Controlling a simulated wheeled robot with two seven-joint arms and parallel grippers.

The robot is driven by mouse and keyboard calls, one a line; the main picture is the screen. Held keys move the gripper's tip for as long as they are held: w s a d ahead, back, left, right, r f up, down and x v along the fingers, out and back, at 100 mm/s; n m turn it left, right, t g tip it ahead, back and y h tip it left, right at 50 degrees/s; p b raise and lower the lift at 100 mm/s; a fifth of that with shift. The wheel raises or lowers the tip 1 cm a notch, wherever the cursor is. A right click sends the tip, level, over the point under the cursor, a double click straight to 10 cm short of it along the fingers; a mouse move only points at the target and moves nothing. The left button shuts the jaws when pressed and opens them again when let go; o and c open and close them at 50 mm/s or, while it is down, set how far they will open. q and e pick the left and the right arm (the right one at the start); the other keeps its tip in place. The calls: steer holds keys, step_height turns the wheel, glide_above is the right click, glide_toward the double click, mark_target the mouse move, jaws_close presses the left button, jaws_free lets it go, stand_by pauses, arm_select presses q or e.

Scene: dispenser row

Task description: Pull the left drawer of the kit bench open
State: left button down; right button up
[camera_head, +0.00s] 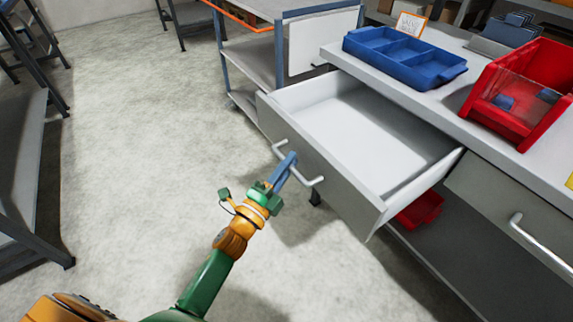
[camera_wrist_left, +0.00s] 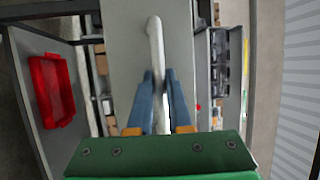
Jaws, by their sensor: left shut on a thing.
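The left drawer (camera_head: 365,135) of the kit bench (camera_head: 400,85) stands well out from the bench, and its pale inside looks empty. Its front has a bar handle (camera_head: 316,181). My left gripper (camera_head: 288,163) is shut on this handle near the middle of the drawer front. In the left wrist view the handle (camera_wrist_left: 155,45) runs between the two blue fingers (camera_wrist_left: 160,95). The part of the handle behind the fingers is hidden in the head view. My right gripper is not in view.
A blue divided tray (camera_head: 405,58) and a red bin (camera_head: 520,90) stand on the bench top. Another drawer with a handle (camera_head: 540,245) is shut at the right. A red tray (camera_head: 420,210) sits below the open drawer. A cart (camera_head: 255,60) stands behind. The floor (camera_head: 130,150) at left is clear.

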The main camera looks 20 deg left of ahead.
arm_select(q)
steer(key=shift+w+d, duration=0.1)
steer(key=shift+w, duration=0.05)
steer(key=c, duration=0.8)
jaws_free()
steer(key=shift+c, duration=0.2)
steer(key=v, duration=0.7)
steer(key=shift+b, duration=0.35)
